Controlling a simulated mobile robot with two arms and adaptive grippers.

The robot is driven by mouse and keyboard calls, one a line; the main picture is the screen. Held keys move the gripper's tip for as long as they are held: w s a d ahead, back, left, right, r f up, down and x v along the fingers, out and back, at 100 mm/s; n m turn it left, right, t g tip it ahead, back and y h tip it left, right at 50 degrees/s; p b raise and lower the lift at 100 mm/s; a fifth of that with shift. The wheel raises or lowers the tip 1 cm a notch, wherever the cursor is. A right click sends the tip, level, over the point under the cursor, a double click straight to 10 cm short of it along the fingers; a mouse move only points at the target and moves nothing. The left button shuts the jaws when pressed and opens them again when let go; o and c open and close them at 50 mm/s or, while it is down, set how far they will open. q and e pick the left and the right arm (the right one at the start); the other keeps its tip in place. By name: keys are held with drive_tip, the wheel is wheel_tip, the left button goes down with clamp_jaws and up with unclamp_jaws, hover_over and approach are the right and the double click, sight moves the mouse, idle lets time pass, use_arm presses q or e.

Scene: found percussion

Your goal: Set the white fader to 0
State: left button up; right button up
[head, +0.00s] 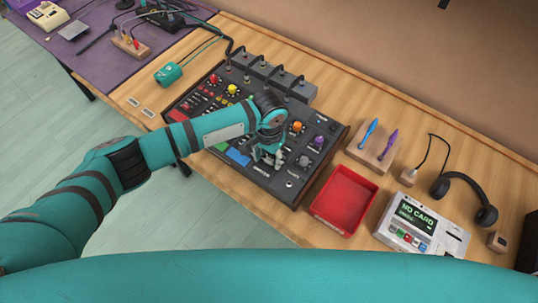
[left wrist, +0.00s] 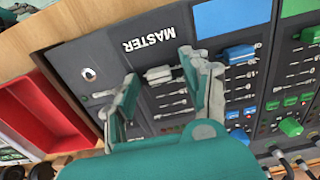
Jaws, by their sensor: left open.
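The white fader (left wrist: 158,73) shows in the left wrist view as a pale cap close to the MASTER label, at that end of its row of scale marks. The scale marks are too small to read. My left gripper (left wrist: 158,64) is open, with one finger on each side of the white fader; I cannot tell whether either finger touches it. In the head view my left gripper (head: 267,157) points down over the front part of the dark mixing console (head: 273,186) and hides the fader.
A blue fader (left wrist: 238,54) and a green fader (left wrist: 309,36) sit in neighbouring console strips. Cables run behind the console.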

use_arm(q)
clamp_jaws()
idle(0.3)
